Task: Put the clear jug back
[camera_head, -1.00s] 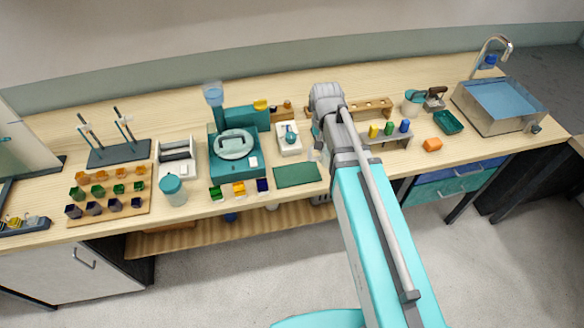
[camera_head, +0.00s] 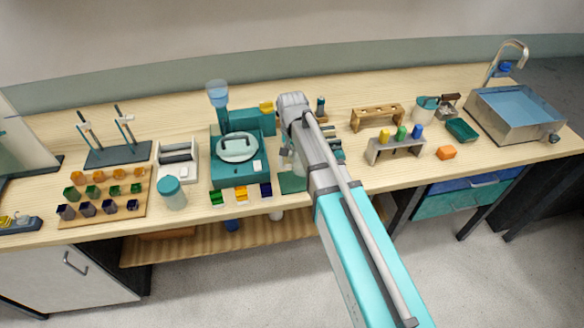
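My gripper (camera_head: 287,158) hangs over the bench just right of the teal machine, mostly hidden behind my own arm. Its fingers are too small and covered to show whether they are open or shut, or hold anything. I cannot pick out the clear jug for certain. A pale vessel with a teal top (camera_head: 425,107) stands at the back right, near the sink. A see-through cup with blue in it (camera_head: 217,92) sits on top of the teal machine (camera_head: 241,175). A clear jar with a teal lid (camera_head: 172,193) stands front left of that machine.
A metal sink (camera_head: 515,130) and a green tray (camera_head: 462,130) are farther right. Colour cups fill a wooden board (camera_head: 105,209) at left. The back strip is mostly clear.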

